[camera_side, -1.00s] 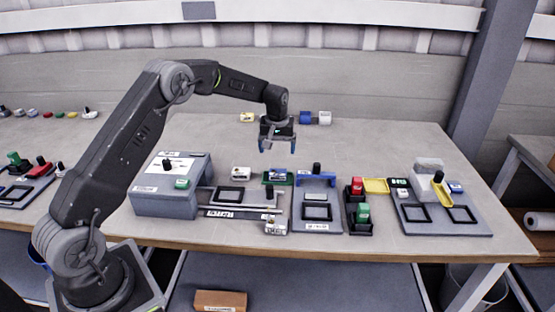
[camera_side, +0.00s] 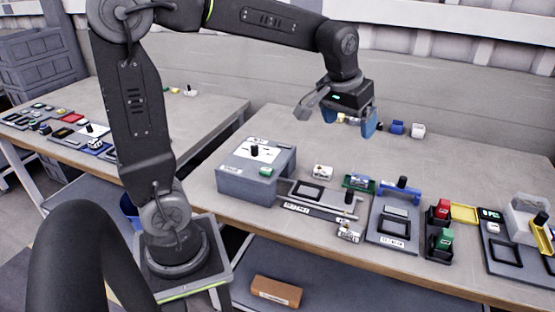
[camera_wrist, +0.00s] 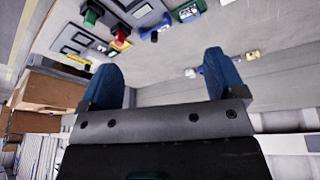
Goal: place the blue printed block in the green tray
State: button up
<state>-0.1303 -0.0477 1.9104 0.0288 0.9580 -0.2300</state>
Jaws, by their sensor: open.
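A blue block (camera_side: 397,127) stands at the back of the bench beside a white block; its print is too small to read. It also shows in the wrist view (camera_wrist: 201,70). The small green tray (camera_side: 349,184) lies mid-bench, in front of my gripper, with a blue and white piece in or against it; I cannot tell which. The tray also shows at the top of the wrist view (camera_wrist: 188,12). My gripper (camera_side: 350,121) is open and empty above the back of the bench, left of the blue block. Its blue fingers (camera_wrist: 164,70) are wide apart in the wrist view.
A white block (camera_side: 418,130) is right of the blue one; a yellow block (camera_side: 342,119) shows between my fingers. A grey box (camera_side: 256,183), a plate with a blue bracket (camera_side: 402,194), red and green blocks and a yellow tray (camera_side: 464,213) crowd the front. The back strip is mostly clear.

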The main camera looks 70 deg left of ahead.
jog(key=s+d+f+m+t, duration=0.1)
jog(key=s+d+m, duration=0.1)
jog(key=s, duration=0.7)
jog(key=s+d+f+m+t, duration=0.1)
jog(key=s+d+m, duration=0.1)
jog(key=s, duration=0.7)
jog(key=shift+d+h, duration=0.4)
jog(key=shift+d, duration=0.3)
